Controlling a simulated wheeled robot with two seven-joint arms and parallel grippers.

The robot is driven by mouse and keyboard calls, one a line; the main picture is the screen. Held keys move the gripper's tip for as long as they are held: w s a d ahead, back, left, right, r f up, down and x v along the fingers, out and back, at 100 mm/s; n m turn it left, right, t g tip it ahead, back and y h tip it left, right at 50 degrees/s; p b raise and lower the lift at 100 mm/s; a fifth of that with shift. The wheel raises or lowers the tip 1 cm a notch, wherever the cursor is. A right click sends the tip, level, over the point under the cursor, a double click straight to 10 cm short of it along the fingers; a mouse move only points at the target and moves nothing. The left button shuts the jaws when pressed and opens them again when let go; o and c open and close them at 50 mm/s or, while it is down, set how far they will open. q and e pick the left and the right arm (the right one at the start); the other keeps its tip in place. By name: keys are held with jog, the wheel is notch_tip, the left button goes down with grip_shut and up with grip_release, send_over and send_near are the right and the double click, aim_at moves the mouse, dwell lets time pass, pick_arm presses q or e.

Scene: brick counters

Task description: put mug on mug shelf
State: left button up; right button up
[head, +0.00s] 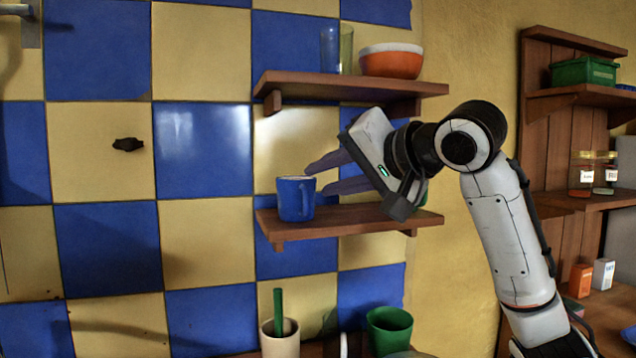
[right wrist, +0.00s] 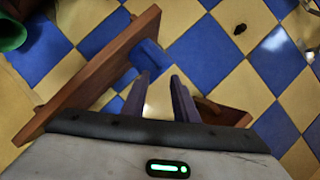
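A blue mug (head: 295,200) stands upright on the left part of the lower wooden wall shelf (head: 350,222). It also shows in the right wrist view (right wrist: 149,54), beyond my fingertips and a little to their left. My right gripper (head: 318,179) comes in from the right, above the lower shelf and below the upper one. Its two fingers are spread with nothing between them, and the tips are close to the mug. In the right wrist view the gap between the fingers (right wrist: 160,78) is empty. I cannot tell whether a finger touches the mug. My left gripper is not in view.
The upper shelf (head: 350,88) holds a glass (head: 337,50) and an orange bowl (head: 391,62). Below are a green cup (head: 389,330) and a cream cup (head: 279,342). Something green shows on the lower shelf behind my right gripper. Wooden shelving (head: 560,130) stands at right.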

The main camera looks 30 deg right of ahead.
jog(key=v, duration=0.9)
